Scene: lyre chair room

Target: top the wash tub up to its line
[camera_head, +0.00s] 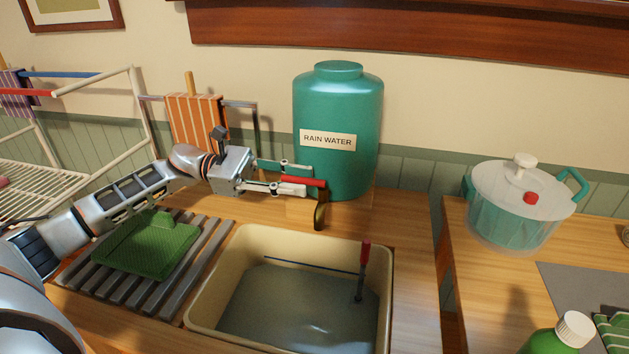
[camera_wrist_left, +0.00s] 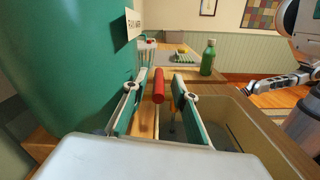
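The beige wash tub (camera_head: 206,290) holds grey water (camera_head: 295,310). A dark blue line (camera_head: 310,265) runs along its far inner wall, a little above the water's edge. A green barrel (camera_head: 338,105) labelled RAIN WATER stands behind it. Its brass spout (camera_head: 320,214) points down near the tub's far rim, with no stream visible. My left gripper (camera_head: 305,184) is at the tap's red handle (camera_head: 318,182). In the left wrist view, its open fingers (camera_wrist_left: 157,102) stand either side of the red handle (camera_wrist_left: 158,86), with gaps showing. My right arm shows at the right there; its fingers are unclear.
A red-handled tool (camera_head: 365,256) stands in the tub's water. A slatted rack (camera_head: 210,250) with a green mat (camera_head: 147,244) lies left of the tub. A lidded pot (camera_head: 515,205) and green bottle (camera_head: 555,338) stand on the right table, across a gap.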

